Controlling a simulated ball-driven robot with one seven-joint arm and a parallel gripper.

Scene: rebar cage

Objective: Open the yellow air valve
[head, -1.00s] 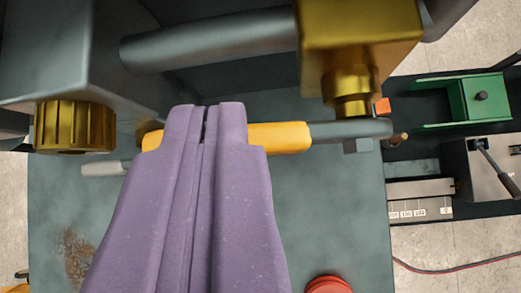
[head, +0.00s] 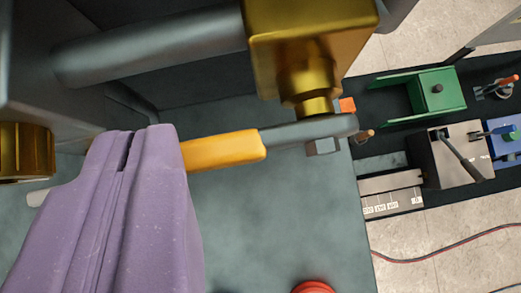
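The air valve has a brass body (head: 312,45) at the top centre, with a grey lever (head: 310,130) below it. The lever's yellow-orange sleeve (head: 225,150) reaches left to my purple gripper (head: 137,137). My gripper's two fingers lie close together with only a thin dark slit between them. The fingers cover the sleeve's left end. I cannot tell whether they touch it, and nothing shows between them.
A thick grey pipe (head: 150,48) runs into the valve, and a brass knob (head: 25,150) is at left. A red round part (head: 313,287) is at the bottom edge. A green bracket (head: 435,92) and a lever box (head: 458,155) stand at right.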

